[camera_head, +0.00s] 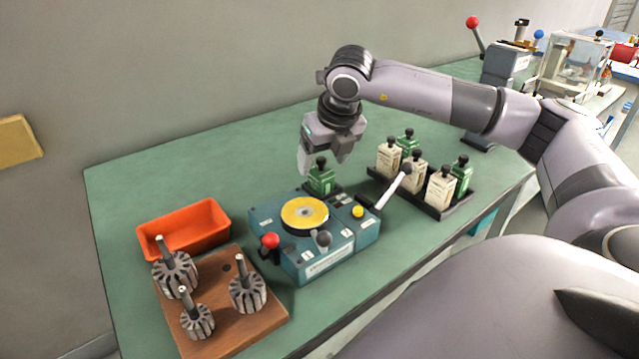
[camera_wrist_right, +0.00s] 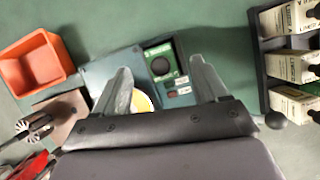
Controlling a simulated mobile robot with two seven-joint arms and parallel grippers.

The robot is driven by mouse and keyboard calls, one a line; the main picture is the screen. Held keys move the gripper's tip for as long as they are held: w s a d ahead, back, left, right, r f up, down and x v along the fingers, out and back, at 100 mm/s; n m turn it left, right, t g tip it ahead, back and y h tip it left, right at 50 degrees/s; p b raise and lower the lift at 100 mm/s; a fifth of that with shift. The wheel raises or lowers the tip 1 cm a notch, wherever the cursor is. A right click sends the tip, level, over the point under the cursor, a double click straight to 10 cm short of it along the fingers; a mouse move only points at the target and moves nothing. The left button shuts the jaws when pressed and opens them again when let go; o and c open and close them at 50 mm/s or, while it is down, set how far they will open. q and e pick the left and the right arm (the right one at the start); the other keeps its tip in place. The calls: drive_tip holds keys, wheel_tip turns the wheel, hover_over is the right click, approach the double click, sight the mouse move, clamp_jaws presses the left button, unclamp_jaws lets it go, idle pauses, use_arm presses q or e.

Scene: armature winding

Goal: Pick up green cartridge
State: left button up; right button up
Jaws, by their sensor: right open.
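A green cartridge (camera_head: 320,180) with a black knob stands at the back of the teal winding machine (camera_head: 318,262). My right gripper (camera_head: 323,158) is open, pointing down just above this cartridge. In the right wrist view the green cartridge (camera_wrist_right: 160,64) lies between the two spread fingers, with no visible contact. Two more green cartridges, one at the back (camera_head: 409,143) and one at the right end (camera_head: 462,174), stand in a black rack (camera_head: 436,208) among cream cartridges (camera_head: 414,172). My left gripper is not in view.
An orange bin (camera_head: 185,232) and a wooden board (camera_head: 215,325) with three armatures (camera_head: 248,292) stand left of the machine. A white-handled lever (camera_head: 394,188) rises between machine and rack. The back left of the green table (camera_head: 200,165) is clear.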

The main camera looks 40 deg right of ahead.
drive_tip(key=x, duration=0.3)
drive_tip(key=shift+w+d+f, duration=0.1)
drive_tip(key=shift+f, duration=0.2)
drive_tip(key=c, duration=1.2)
drive_tip(key=shift+r, duration=0.1)
wheel_tip(320, 180, up, 20)
drive_tip(key=shift+p, duration=0.8)
